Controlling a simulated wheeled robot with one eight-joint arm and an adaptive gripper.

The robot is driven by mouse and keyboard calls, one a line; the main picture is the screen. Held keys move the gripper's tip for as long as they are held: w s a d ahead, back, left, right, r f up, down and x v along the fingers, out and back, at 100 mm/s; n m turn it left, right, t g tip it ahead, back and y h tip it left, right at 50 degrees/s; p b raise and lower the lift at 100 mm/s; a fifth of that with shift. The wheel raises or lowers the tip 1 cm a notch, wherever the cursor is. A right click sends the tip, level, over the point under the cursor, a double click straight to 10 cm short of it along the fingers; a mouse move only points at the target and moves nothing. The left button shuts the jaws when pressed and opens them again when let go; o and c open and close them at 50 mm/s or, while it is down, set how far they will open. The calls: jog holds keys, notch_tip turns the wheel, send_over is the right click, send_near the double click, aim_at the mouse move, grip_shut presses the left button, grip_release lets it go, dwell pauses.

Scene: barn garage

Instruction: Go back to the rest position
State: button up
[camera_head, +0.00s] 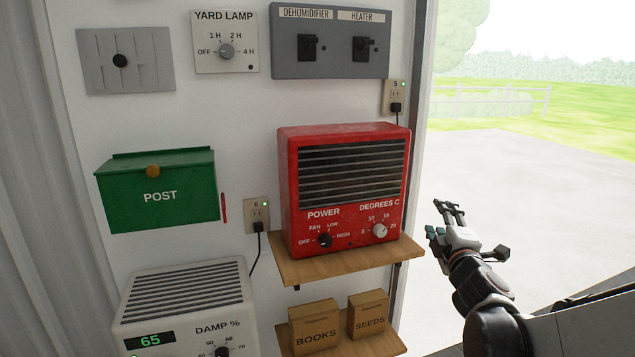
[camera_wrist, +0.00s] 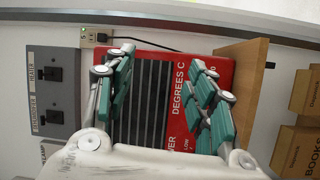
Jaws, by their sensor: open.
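My gripper (camera_head: 449,214) is at the right in the head view, in front of the doorway and to the right of the red heater (camera_head: 345,180). It is open and holds nothing. In the wrist view its two green-padded fingers (camera_wrist: 165,100) are spread apart, with the red heater (camera_wrist: 232,68) behind them and nothing between them. The heater stands on a wooden shelf (camera_head: 345,262). It has a POWER knob (camera_head: 324,240) and a DEGREES C knob (camera_head: 379,230).
A green POST box (camera_head: 158,190), a yard lamp timer (camera_head: 226,48), a grey switch panel (camera_head: 330,45) and a dehumidifier (camera_head: 185,300) reading 65 are along the wall. BOOKS (camera_head: 314,328) and SEEDS (camera_head: 368,314) boxes sit on a lower shelf. The doorway at right is open.

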jog(key=s+m+g+h, duration=0.3)
jog(key=s+m+g, duration=0.1)
jog(key=s+m, duration=0.6)
jog(key=s+a+f+m+g+y, duration=0.2)
jog(key=s+a+f+g, duration=0.1)
jog(key=s, duration=0.7)
jog(key=s+a+f+m+g+y, duration=0.3)
jog(key=s+a+f, duration=0.3)
jog(key=s, duration=0.5)
jog(key=shift+s+f+g, duration=0.15)
jog(key=shift+f+g, duration=0.45)
jog(key=shift+f, duration=0.1)
